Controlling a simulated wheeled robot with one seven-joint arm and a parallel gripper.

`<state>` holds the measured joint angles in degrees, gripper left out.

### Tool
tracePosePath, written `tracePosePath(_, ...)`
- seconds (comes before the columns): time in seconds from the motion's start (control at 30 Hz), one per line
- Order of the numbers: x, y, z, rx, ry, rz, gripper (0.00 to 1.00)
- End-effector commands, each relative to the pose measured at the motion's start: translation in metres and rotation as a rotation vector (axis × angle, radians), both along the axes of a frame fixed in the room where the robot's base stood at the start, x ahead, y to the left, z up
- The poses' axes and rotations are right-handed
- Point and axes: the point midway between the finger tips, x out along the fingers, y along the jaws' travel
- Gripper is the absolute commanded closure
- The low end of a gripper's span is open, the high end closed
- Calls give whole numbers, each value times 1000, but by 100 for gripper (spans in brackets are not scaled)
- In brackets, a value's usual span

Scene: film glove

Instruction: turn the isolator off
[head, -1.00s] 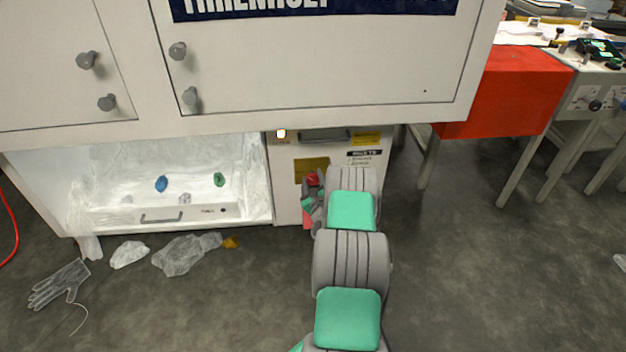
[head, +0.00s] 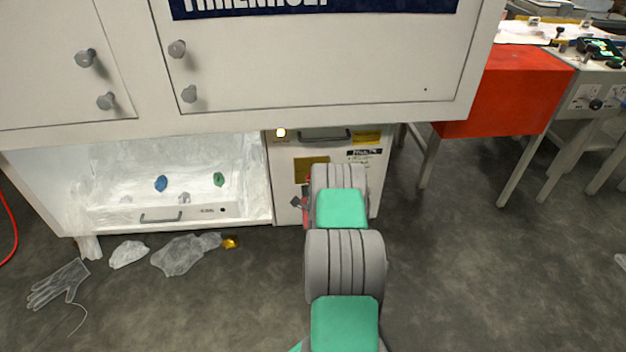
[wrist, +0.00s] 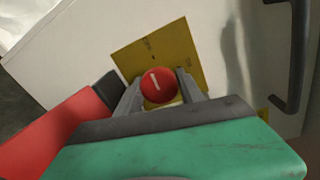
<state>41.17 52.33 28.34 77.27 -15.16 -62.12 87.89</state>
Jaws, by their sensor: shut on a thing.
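The isolator is a round red knob with a white line mark, on a yellow plate (wrist: 142,50) on the white cabinet front. In the wrist view the knob (wrist: 157,86) sits between the two grey fingers of my gripper (wrist: 157,92), which is shut on it. The white mark runs nearly upright in that view, tilted slightly. In the head view the yellow plate (head: 312,166) shows, but the knob and most of my gripper are hidden behind my arm.
A lit lamp (head: 281,132) and a dark handle (head: 324,135) are above the plate; the handle also shows in the wrist view (wrist: 298,60). An open bay (head: 90,175) is left. Crumpled film (head: 183,255) and a glove (head: 57,285) lie on the floor.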

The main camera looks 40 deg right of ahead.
Motion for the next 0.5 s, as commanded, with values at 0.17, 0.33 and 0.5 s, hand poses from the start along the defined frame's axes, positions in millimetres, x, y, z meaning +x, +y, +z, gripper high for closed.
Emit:
tracePosePath(0.17, 0, 0, -1, -40, 28, 0, 96)
tracePosePath(0.33, 0, 0, 0, -57, 40, 0, 96)
tracePosePath(0.5, 0, 0, 0, -58, 41, 0, 96)
